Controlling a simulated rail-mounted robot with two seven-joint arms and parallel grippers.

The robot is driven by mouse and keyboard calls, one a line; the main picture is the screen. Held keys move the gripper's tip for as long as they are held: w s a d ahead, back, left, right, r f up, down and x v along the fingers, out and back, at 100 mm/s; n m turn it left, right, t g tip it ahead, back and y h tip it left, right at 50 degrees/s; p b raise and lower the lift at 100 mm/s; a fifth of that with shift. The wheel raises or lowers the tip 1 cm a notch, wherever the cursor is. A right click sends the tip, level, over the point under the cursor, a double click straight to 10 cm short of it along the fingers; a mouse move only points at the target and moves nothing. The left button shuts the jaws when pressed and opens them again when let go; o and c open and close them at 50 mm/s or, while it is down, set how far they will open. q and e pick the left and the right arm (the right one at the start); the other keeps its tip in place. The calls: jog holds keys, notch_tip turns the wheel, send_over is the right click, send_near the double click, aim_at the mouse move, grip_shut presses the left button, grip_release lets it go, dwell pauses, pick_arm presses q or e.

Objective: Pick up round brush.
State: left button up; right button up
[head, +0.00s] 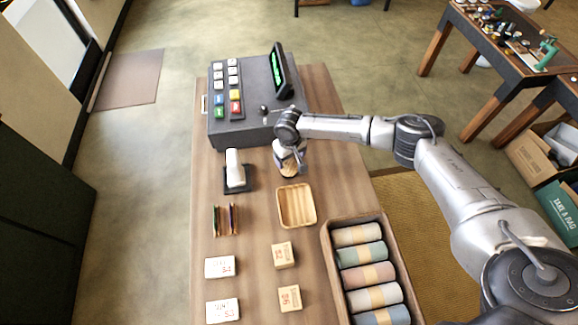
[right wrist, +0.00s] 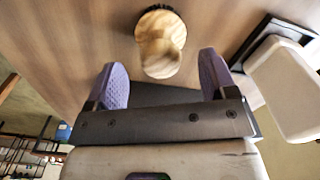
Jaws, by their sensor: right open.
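The round brush (right wrist: 160,45) has a pale wooden knob and dark bristles, and stands on the wooden counter in the right wrist view. In the head view the brush (head: 289,173) is mostly hidden under my right gripper (head: 291,160). In the right wrist view my right gripper (right wrist: 162,80) is open, its two purple fingertips spread, with the brush knob between and just beyond them. The fingers do not appear to touch the brush. My left gripper is not in view.
A cash register (head: 245,100) stands just behind the gripper. A white device on a dark stand (head: 235,172) is to its left. A wooden tray (head: 297,206) lies in front. A crate of rolled cloths (head: 336,262) and small boxes (head: 283,255) are nearer.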

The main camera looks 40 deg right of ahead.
aim_at(289, 162)
jog(key=f, duration=0.3)
jog(key=shift+w+f+p, duration=0.3)
jog(key=shift+f+p, duration=0.05)
jog(key=shift+f, duration=0.05)
jog(key=shift+d+f, duration=0.1)
jog(key=shift+f, duration=0.5)
jog(key=c, duration=1)
